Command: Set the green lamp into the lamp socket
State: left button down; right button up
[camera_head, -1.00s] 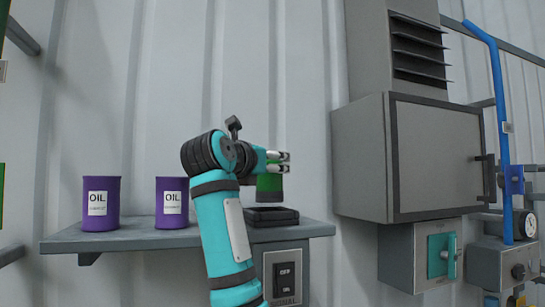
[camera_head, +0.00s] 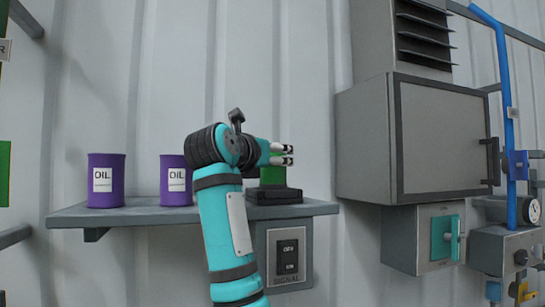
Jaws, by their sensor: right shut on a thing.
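My right gripper (camera_head: 284,154) is shut on the green lamp (camera_head: 274,174), just above the shelf. The lamp is upright, and the fingers and wrist hide part of it. The black lamp socket (camera_head: 274,198) is a low square base on the right part of the shelf. The lamp's lower end is directly over the socket and looks down at it. I cannot tell whether it is fully seated. My left gripper is not in view.
Two purple oil cans (camera_head: 106,181) stand on the grey shelf (camera_head: 135,216), left of my arm. A switch box (camera_head: 288,259) hangs below the shelf.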

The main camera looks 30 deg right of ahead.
jog(key=shift+f, duration=0.45)
dwell(0.3)
jog(key=o, duration=1.4)
jog(key=v, duration=1.1)
jog(key=shift+w+a+r, duration=0.1)
jog(key=shift+a, duration=0.1)
jog(key=shift+s+a, duration=0.25)
jog(key=shift+s, duration=0.05)
